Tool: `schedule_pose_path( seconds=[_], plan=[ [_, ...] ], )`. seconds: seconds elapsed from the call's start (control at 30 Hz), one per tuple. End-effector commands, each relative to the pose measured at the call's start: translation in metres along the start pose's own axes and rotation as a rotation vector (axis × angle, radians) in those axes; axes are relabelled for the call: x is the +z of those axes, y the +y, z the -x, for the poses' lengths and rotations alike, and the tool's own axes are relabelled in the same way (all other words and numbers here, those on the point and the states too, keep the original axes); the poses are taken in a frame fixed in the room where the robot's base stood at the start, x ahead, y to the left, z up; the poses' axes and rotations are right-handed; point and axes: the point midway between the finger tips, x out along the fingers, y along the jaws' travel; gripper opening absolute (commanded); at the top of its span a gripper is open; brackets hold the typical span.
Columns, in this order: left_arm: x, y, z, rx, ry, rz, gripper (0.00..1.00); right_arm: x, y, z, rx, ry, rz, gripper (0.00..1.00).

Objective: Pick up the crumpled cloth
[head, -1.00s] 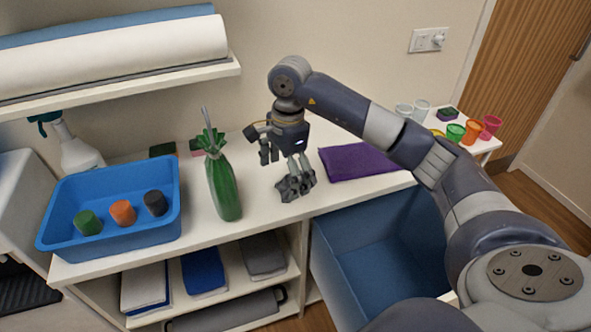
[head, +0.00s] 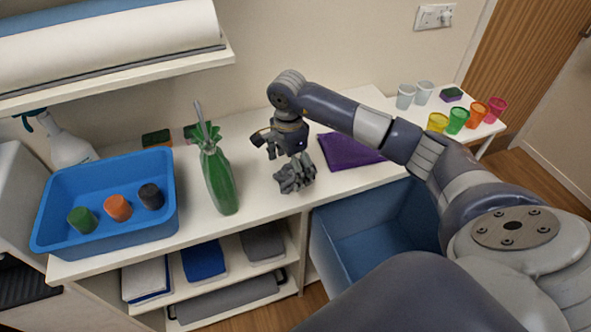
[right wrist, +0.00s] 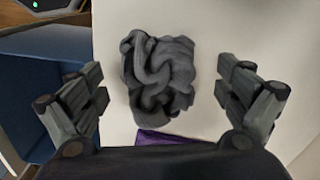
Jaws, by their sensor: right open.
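The crumpled grey cloth (head: 295,176) lies in a bunched heap near the front edge of the white counter. My right gripper (head: 285,151) is above and just behind it in the head view, open and empty. In the right wrist view the cloth (right wrist: 158,78) lies on the white surface, framed between the two spread fingers of the gripper (right wrist: 160,86). I see no finger closed on the cloth. My left gripper is not in view.
A flat purple cloth (head: 350,152) lies right of the grey heap. A blue bin (head: 340,262) stands below the counter front. Cups (head: 457,121) stand at far right.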

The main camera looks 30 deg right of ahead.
Motion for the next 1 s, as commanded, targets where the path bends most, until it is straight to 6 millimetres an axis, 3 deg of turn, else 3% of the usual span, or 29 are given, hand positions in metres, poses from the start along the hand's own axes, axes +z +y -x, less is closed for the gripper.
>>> schedule_pose_path(
  seconds=[0.2, 0.4, 0.47, 0.63, 1.0],
  plan=[
    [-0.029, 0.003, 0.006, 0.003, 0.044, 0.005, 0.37, 0.000, 0.000, -0.018, -0.001, -0.001, -0.001, 0.95],
    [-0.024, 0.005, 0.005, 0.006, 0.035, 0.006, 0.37, 0.000, 0.000, -0.019, -0.002, -0.001, 0.000, 0.95],
    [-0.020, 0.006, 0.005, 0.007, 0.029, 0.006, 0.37, 0.000, 0.000, -0.019, -0.002, -0.001, 0.000, 0.81],
    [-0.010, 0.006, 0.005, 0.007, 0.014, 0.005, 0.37, 0.000, 0.000, -0.019, -0.002, -0.001, 0.000, 0.59],
    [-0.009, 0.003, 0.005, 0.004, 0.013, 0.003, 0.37, 0.000, 0.000, -0.018, -0.002, -0.001, 0.000, 0.59]
  ],
)
